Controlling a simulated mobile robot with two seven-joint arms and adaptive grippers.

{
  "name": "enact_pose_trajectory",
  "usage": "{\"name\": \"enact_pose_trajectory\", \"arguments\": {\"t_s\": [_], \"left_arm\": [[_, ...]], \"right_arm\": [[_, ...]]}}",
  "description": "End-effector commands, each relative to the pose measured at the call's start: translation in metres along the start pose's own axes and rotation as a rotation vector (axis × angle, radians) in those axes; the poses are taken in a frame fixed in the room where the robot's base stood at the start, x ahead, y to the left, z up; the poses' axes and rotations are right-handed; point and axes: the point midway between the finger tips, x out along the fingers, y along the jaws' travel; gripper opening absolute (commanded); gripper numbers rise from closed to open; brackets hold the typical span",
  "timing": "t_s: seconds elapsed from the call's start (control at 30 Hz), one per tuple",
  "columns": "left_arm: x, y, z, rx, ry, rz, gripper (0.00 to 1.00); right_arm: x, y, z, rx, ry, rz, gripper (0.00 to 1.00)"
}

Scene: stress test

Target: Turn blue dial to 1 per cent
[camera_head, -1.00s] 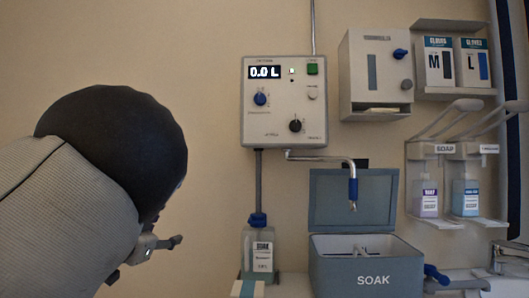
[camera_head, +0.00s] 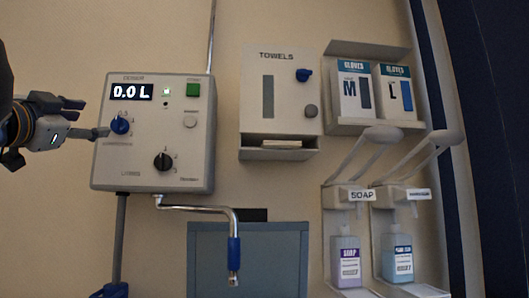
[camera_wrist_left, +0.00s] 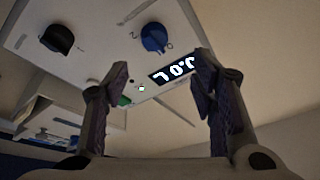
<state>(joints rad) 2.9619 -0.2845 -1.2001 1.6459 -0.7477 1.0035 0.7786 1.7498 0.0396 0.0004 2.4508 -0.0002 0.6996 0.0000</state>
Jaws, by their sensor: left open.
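The blue dial (camera_head: 120,125) is on the left side of a pale dispenser panel on the wall, below a display (camera_head: 131,92) reading 0.0 L. It also shows at the top of the left wrist view (camera_wrist_left: 154,38), beyond the fingers. Its exact setting is too small to read. My left gripper (camera_head: 88,118) is open, just left of the dial. Its lower finger reaches the dial's left edge in the head view; I cannot tell whether it touches. In the left wrist view the space between the fingers (camera_wrist_left: 160,75) is empty. My right gripper is not in view.
The panel also has a black dial (camera_head: 163,162), a green button (camera_head: 193,90) and a pale knob (camera_head: 190,121). A bent pipe (camera_head: 215,208) hangs below it. A towel box (camera_head: 282,75), glove boxes and soap dispensers (camera_head: 345,250) are to the right.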

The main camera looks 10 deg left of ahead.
Motion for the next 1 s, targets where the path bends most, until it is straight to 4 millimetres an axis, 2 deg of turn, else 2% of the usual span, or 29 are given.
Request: {"name": "enact_pose_trajectory", "arguments": {"t_s": [0.03,0.1,0.3,0.43,0.7,0.77,0.9,0.93,1.0], "left_arm": [[0.02,0.012,0.012,0.004,-0.012,0.015,0.52],[0.039,0.012,0.012,0.003,-0.011,0.014,0.52],[0.073,0.007,0.008,0.001,-0.009,0.009,0.52],[0.083,0.005,0.005,0.001,-0.006,0.006,0.52],[0.084,0.004,0.004,0.0,-0.005,0.004,0.52],[0.084,0.004,0.004,0.0,-0.005,0.004,0.4],[0.084,0.004,0.004,0.0,-0.005,0.004,0.09],[0.084,0.004,0.004,0.0,-0.005,0.004,0.04],[0.084,0.004,0.004,0.0,-0.005,0.004,0.04]], "right_arm": [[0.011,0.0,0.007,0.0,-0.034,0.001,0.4],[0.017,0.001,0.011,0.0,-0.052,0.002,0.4],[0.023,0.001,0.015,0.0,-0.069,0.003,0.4],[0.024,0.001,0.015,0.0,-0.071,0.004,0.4],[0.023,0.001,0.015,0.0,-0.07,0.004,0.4],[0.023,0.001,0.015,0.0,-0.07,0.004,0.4],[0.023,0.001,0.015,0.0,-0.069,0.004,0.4],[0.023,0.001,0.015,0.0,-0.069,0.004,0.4],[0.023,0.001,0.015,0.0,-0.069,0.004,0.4]]}}
